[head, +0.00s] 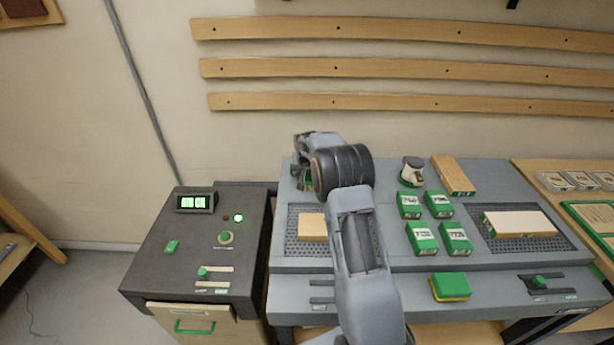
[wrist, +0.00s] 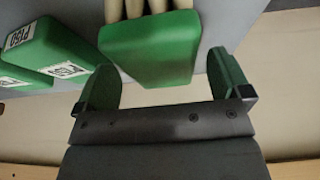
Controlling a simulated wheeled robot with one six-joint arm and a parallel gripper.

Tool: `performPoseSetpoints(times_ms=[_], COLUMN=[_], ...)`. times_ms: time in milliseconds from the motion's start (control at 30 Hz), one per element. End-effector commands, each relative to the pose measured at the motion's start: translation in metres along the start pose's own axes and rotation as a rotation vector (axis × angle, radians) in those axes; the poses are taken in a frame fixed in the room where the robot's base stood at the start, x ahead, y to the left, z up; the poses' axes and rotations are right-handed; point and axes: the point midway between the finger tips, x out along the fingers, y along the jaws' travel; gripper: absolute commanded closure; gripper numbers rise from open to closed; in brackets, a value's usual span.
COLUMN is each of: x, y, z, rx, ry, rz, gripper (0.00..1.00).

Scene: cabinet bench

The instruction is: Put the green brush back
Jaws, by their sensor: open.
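My gripper (head: 305,180) is at the back left of the grey bench, partly hidden behind my own wrist in the head view. In the wrist view my gripper (wrist: 162,64) is open, with one green finger on each side. A green block with pale, round tufts (wrist: 148,50), which looks like the green brush, lies between and just beyond the fingertips. The jaws are not closed on it. In the head view I cannot tell this block from the green fingers. Another green block with a yellow underside (head: 450,287) lies on the bench's front ledge.
Several green labelled boxes (head: 423,239) stand mid-bench; similar ones (wrist: 45,50) show left in the wrist view. A white-and-dark cup-like item (head: 412,170) and wooden block (head: 453,174) stand behind. A wooden block (head: 517,224) lies on the right mesh mat. A dark control cabinet (head: 205,250) stands left.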

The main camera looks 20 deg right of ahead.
Motion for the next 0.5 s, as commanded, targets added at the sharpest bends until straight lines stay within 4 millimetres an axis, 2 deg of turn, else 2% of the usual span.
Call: performPoseSetpoints(times_ms=[200,500], x=[-0.044,-0.083], y=[0.0,-0.001], z=[0.0,0.0], rx=[0.0,-0.001], ry=[0.003,0.001], rz=[-0.001,-0.001], gripper=[0.04,0.04])
